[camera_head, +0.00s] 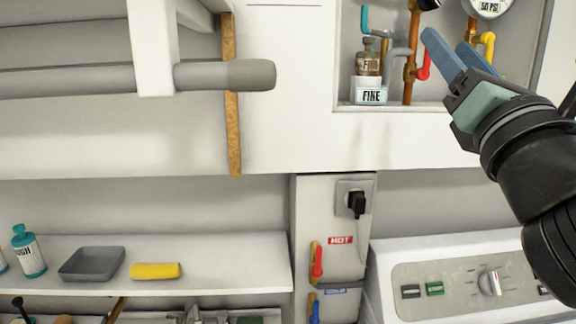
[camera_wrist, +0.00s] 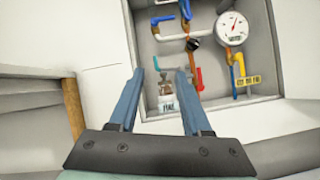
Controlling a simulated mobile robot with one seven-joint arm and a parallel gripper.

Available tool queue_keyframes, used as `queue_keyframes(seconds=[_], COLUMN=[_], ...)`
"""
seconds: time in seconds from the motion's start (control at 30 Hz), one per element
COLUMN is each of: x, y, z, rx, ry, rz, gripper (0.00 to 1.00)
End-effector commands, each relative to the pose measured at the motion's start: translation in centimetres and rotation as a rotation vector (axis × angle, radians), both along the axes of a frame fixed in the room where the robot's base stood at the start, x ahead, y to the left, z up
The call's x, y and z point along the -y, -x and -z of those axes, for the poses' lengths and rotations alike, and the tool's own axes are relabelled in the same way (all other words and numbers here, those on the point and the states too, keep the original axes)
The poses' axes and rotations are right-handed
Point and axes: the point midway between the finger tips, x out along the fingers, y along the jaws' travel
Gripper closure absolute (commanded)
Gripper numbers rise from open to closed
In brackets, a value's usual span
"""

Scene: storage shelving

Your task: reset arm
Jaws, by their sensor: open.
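My gripper (camera_head: 452,52) is at the upper right of the head view, with blue fingers pointing up and left in front of the recessed wall box. In the wrist view my gripper (camera_wrist: 160,82) has its two blue fingers spread apart, with nothing between them.
The wall box (camera_wrist: 270,88) holds pipes, coloured valve handles and a gauge (camera_wrist: 232,28). Below are a shelf (camera_head: 215,270) with a grey tray (camera_head: 92,263), yellow sponge (camera_head: 155,271) and teal-capped bottle (camera_head: 28,252), plus a plug (camera_head: 357,204) and a white appliance (camera_head: 460,248). A grey rail (camera_head: 225,75) juts out at upper left.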

Motion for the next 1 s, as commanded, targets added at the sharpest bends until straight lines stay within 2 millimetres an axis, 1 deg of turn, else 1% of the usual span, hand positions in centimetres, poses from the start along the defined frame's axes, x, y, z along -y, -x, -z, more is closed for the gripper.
queue_keyframes(seconds=[0.03,0.17,0.2,0.27,0.3,0.4,0.53,0.63,0.7,0.8,0.9,1.0], x=[-2.2,-6.9,-8.3,-10.4,-11.6,-14.0,-15.9,-16.7,-17.1,-17.6,-17.9,-18.1], y=[0.2,1.5,2.2,3.3,4.2,6.5,9.2,10.8,11.6,12.6,13.2,13.6], z=[-0.8,-3.2,-4.0,-5.1,-5.7,-6.8,-7.0,-6.3,-5.4,-4.0,-2.7,-1.8], rx=[0.029,0.099,0.119,0.148,0.165,0.191,0.195,0.177,0.157,0.122,0.092,0.069], ry=[-0.079,-0.302,-0.385,-0.522,-0.622,-0.885,-1.227,-1.489,-1.669,-1.896,-2.069,-2.183], rz=[-0.080,-0.291,-0.368,-0.497,-0.588,-0.821,-1.107,-1.305,-1.429,-1.572,-1.672,-1.729], gripper=[0.52,0.52,0.52,0.52,0.52,0.52,0.52,0.52,0.52,0.52,0.52,0.52])
